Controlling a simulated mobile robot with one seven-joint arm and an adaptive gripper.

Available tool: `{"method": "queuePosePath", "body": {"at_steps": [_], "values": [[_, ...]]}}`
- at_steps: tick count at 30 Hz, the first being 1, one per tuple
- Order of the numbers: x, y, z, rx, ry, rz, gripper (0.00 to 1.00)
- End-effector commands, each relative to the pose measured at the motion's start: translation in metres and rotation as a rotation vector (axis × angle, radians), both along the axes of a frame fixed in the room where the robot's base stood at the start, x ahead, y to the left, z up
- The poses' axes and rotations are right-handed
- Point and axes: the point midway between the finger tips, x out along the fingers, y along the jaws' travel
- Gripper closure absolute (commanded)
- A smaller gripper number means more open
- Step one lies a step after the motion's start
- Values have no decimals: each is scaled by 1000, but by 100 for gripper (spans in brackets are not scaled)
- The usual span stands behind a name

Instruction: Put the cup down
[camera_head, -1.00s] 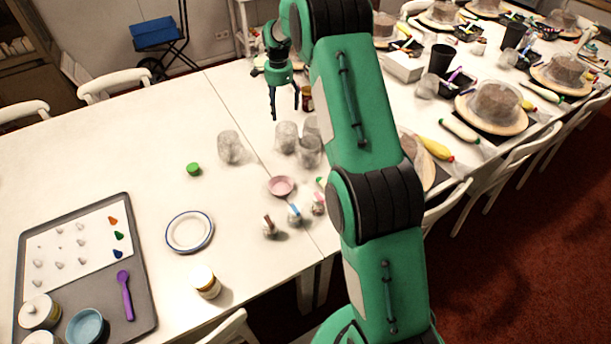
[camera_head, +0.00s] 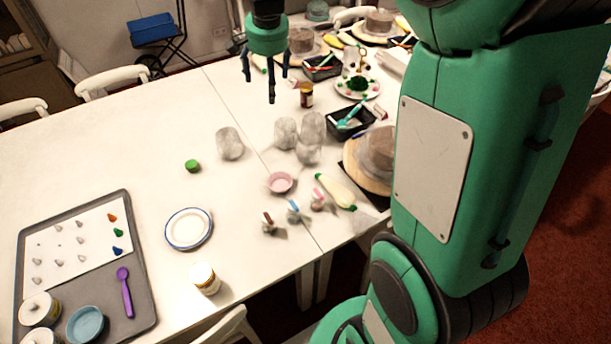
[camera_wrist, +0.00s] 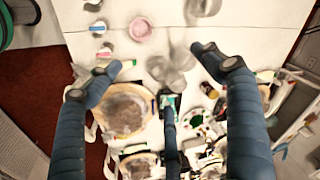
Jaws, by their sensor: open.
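Several clear, greyish cups stand on the white table. One cup (camera_head: 229,143) is apart on the left; a cluster to its right has one cup (camera_head: 286,133), a back cup (camera_head: 312,126) and a front cup (camera_head: 307,154). My gripper (camera_head: 265,88) is open and empty, with its fingers pointing down above the table, up in the picture from the cups. In the wrist view my gripper (camera_wrist: 165,80) has its fingers spread with nothing held. Blurred cups (camera_wrist: 181,56) show beyond the fingers there. Which cup the task means cannot be told.
A pink dish (camera_head: 280,183), a jar with a dark label (camera_head: 306,95) and a black tray (camera_head: 340,124) are near the cups. A green lid (camera_head: 192,166) and a white plate (camera_head: 189,229) lie left. The table's far left is clear.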

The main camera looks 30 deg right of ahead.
Motion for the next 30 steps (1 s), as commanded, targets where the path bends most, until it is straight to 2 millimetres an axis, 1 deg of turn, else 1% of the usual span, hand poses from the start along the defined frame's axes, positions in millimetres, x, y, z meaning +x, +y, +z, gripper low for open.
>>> {"method": "queuePosePath", "body": {"at_steps": [1, 6, 14, 18, 22, 26, 30], "values": [[-14, 6, 9, -7, -11, 26, 20], [-59, 22, 30, -32, -40, 125, 20], [-128, 44, 51, -75, -85, 274, 20], [-166, 55, 56, -99, -109, 353, 20], [-201, 63, 57, -124, -129, 426, 20], [-236, 71, 55, -149, -152, 499, 20], [-272, 78, 49, -178, -174, 577, 20]]}}
